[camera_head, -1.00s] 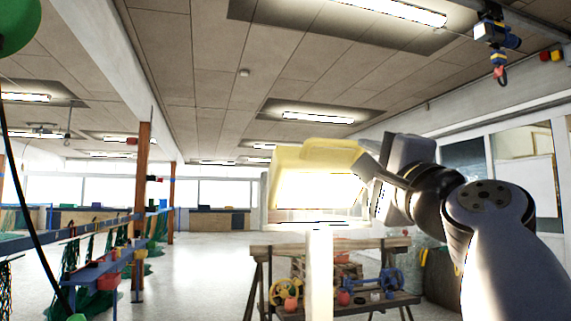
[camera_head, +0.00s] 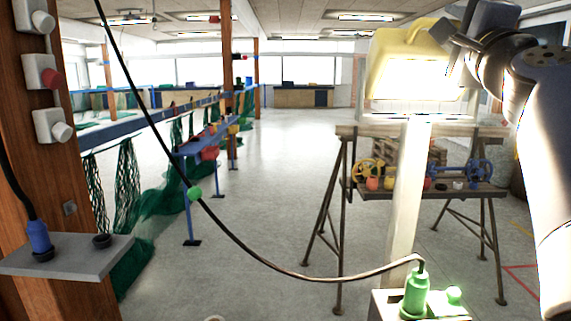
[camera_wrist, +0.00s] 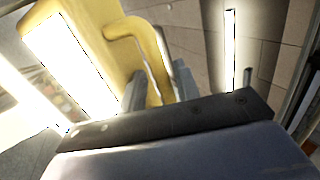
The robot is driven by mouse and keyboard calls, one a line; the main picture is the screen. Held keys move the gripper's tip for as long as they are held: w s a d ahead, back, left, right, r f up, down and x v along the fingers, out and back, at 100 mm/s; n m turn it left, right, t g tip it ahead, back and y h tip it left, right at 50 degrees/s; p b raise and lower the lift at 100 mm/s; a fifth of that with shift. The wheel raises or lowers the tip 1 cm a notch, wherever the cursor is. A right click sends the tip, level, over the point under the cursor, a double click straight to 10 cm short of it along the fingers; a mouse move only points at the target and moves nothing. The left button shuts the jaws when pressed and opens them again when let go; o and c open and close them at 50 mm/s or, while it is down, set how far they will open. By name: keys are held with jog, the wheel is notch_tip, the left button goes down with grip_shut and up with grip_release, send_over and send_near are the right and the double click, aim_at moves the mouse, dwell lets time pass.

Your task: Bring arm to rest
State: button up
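My gripper (camera_head: 447,38) is at the upper right of the head view, at the right side of a yellow work lamp (camera_head: 384,61). The lamp is lit and stands at the top of a pale upright post (camera_head: 408,190). In the wrist view, the lamp's yellow body (camera_wrist: 98,22) and its curved handle (camera_wrist: 128,27) are close ahead. The tips of my gripper (camera_wrist: 158,88) lie on either side of the handle's lower part. Whether they press on it or stand apart from it, I cannot tell. My arm runs down the right edge of the head view.
A trestle bench (camera_head: 375,131) with coloured gear stands behind the post. A black cable hangs across the front to a green plug (camera_head: 416,296) on a box. A wooden pillar with switches (camera_head: 52,110) is at left. The middle floor (camera_head: 285,180) is open.

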dwell(0.4)
jog(key=b+v, duration=0.6)
jog(key=v, duration=0.4)
jog(key=p+x, duration=0.3)
jog(key=x, duration=0.2)
jog(key=p+x, duration=0.4)
jog(key=x, duration=0.1)
jog(key=shift+w+r, duration=0.25)
jog(key=shift+r, duration=0.15)
jog(key=w+r+p, duration=0.1)
jog(key=p, duration=0.3)
jog(key=shift+w+r, duration=0.3)
jog(key=shift+f+p, duration=0.1)
jog(key=shift+p, duration=0.2)
